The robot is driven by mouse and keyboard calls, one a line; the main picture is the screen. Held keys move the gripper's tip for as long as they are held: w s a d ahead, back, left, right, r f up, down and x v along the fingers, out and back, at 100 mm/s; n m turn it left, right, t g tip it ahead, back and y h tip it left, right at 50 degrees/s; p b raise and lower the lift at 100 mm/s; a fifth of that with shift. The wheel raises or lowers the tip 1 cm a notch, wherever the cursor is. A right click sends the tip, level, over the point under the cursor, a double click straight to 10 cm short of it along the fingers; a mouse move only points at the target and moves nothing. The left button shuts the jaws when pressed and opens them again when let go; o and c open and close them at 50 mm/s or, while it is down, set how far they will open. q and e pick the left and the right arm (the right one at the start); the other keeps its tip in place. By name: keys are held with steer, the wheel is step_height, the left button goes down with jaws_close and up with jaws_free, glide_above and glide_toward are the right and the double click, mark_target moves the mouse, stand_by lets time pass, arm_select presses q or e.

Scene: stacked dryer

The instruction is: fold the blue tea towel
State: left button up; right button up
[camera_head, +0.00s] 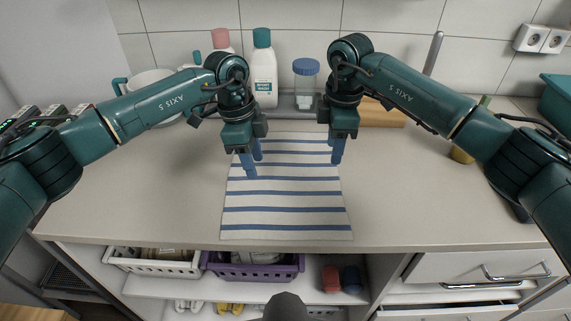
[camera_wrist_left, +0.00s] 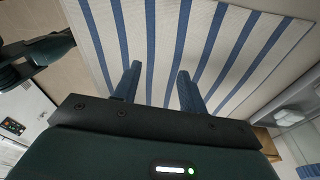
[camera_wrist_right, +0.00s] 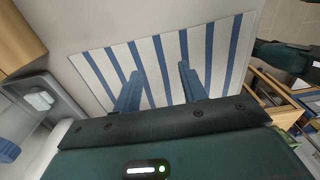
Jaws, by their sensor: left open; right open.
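The tea towel (camera_head: 285,212) is white with blue stripes and lies flat and spread out on the counter. My left gripper (camera_head: 252,165) is open above the towel's left part, toward its far half. In the left wrist view the striped towel (camera_wrist_left: 222,50) lies beyond the open fingers (camera_wrist_left: 157,85). My right gripper (camera_head: 337,155) is open near the towel's far right edge. In the right wrist view the towel (camera_wrist_right: 205,50) shows beyond the open fingers (camera_wrist_right: 160,80). Nothing is between either pair of fingers.
Behind the towel stand a white bottle with a green cap (camera_head: 263,75), a pink-capped bottle (camera_head: 221,42) and a blue-lidded jar (camera_head: 305,78) on a grey tray. Baskets, including a purple one (camera_head: 285,270), sit below the counter (camera_head: 130,200).

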mark_target(240, 177)
arm_select(q)
steer(key=w+a+r+n+y, duration=0.2)
steer(key=w+a, duration=0.1)
steer(key=a, duration=0.1)
steer(key=shift+t, duration=0.4)
step_height(240, 177, down, 7)
steer(key=shift+s+f, duration=0.1)
arm_select(e)
steer(key=f, duration=0.7)
steer(key=shift+w+d+f, duration=0.25)
steer(key=shift+w, duration=0.15)
arm_select(q)
steer(key=shift+f, duration=0.2)
arm_select(e)
steer(key=shift+f, duration=0.2)
arm_select(q)
steer(key=shift+c, duration=0.4)
arm_select(e)
steer(key=shift+c, duration=0.4)
arm_select(q)
jaws_close()
arm_select(e)
jaws_close()
